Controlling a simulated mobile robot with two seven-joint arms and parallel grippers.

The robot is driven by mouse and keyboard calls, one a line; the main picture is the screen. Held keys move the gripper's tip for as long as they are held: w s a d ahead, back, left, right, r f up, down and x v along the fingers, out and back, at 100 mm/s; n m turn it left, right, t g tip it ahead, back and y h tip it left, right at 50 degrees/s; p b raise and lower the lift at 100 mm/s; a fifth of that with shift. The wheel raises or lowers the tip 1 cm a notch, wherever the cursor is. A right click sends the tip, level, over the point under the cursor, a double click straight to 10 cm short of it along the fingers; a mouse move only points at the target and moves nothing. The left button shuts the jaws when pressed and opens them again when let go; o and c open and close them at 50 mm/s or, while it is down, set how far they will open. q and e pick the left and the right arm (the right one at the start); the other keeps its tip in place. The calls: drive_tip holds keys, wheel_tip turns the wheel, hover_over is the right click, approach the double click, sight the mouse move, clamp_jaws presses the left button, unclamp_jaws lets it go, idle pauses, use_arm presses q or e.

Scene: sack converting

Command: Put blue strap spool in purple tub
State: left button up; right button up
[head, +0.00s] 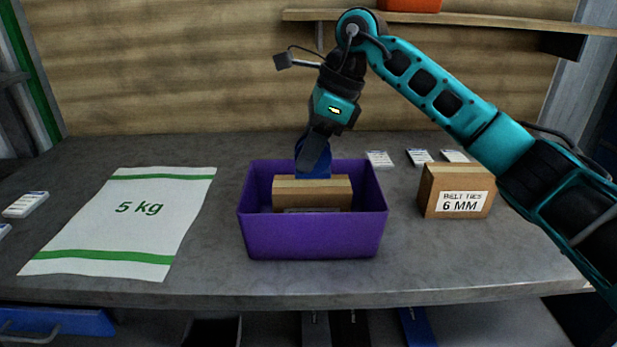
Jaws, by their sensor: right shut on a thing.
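The purple tub (313,238) stands in the middle of the grey worktop. A cardboard box (312,193) sits inside it. My right gripper (314,160) points down over the back part of the tub. It is shut on a blue thing, which looks like the blue strap spool (325,170). The spool is partly hidden by the fingers and by the cardboard box in front. I cannot tell whether the spool touches the tub floor. My left gripper is not in view.
A box labelled Belt Ties 6 MM (457,191) stands right of the tub. A flat white 5 kg sack (130,215) lies to the left. Small white packs (419,157) lie at the back right. A wooden shelf (480,21) hangs above.

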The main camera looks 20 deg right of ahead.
wheel_tip(320, 180, down, 5)
drive_tip(key=shift+r+b, duration=0.2)
drive_tip(key=shift+b, duration=0.1)
drive_tip(key=shift+f+b, duration=0.35)
drive_tip(key=shift+f, duration=0.3)
drive_tip(key=o, duration=1)
drive_tip(key=shift+o, duration=0.2)
drive_tip(key=shift+r, duration=0.1)
